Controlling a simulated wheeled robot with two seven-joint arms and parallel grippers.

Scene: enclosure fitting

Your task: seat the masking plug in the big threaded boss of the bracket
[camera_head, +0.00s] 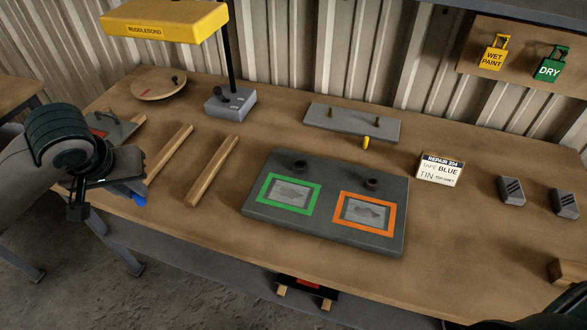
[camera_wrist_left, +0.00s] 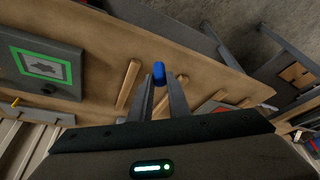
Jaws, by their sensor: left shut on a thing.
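My left gripper (camera_head: 132,186) is at the left, in front of the bench's front edge in the head view. It is shut on a small rounded blue piece (camera_wrist_left: 158,72), which shows between its fingertips in the left wrist view. The blue piece also shows under the hand in the head view (camera_head: 139,199); I cannot tell for certain that it is the masking plug. A small yellow peg-like piece (camera_head: 366,143) stands by the grey plate with two pins (camera_head: 345,122). I cannot clearly identify the bracket or its big threaded boss.
A dark panel (camera_head: 325,242) with green and orange frames and two dark knobs lies mid-bench. Two wooden bars (camera_head: 213,170) (camera_head: 170,155) lie near my left gripper. A yellow-headed lamp (camera_head: 165,22), a round board (camera_head: 158,88) and a repair card (camera_head: 440,169) stand around.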

